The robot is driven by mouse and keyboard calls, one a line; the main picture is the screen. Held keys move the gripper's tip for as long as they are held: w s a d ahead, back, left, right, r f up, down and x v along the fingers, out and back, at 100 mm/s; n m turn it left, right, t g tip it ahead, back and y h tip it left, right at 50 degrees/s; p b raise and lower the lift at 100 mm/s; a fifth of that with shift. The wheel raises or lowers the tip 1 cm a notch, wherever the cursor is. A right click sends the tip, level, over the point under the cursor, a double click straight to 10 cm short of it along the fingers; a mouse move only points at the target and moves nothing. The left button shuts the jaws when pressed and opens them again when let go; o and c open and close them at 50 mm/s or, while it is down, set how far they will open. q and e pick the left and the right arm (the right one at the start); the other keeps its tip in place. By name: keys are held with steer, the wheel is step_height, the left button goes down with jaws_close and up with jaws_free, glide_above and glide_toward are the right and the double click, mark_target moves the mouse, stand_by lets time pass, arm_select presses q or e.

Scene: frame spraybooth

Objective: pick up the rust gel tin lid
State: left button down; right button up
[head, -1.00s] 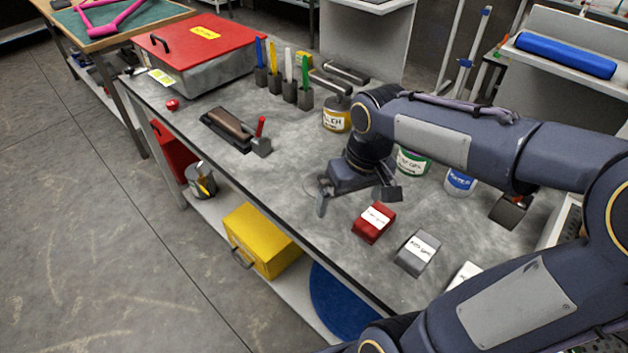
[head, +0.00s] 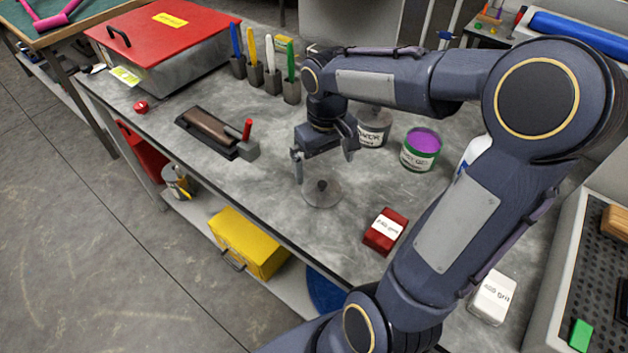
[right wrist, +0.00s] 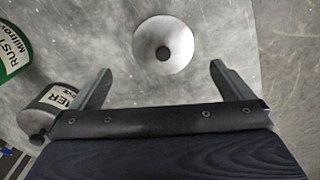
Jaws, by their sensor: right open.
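The rust gel tin lid is most likely the pale grey disc with a dark knob (head: 322,193), lying flat on the grey bench. It also shows in the right wrist view (right wrist: 161,45), top centre, beyond and between the fingertips. My right gripper (head: 325,165) is open and empty, just behind the lid in the head view and apart from it. Its fingers (right wrist: 160,75) are spread wide in the wrist view. The open rust gel tin (head: 420,150), green-banded with purple inside, stands to the right, and its edge shows in the wrist view (right wrist: 12,45). My left gripper is out of view.
A grey labelled tin (head: 374,128) stands close to the right gripper. A red grit block (head: 385,232) and a white one (head: 492,298) lie nearer the front. A clamp-like tool (head: 212,132) and a red-lidded box (head: 165,45) are at left. Bench around the lid is clear.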

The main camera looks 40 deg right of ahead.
mark_target(322, 183)
steer(key=f, duration=0.7)
steer(key=shift+w+a, duration=0.1)
steer(key=shift+a, duration=0.1)
steer(key=shift+c, duration=0.4)
steer(key=c, duration=0.8)
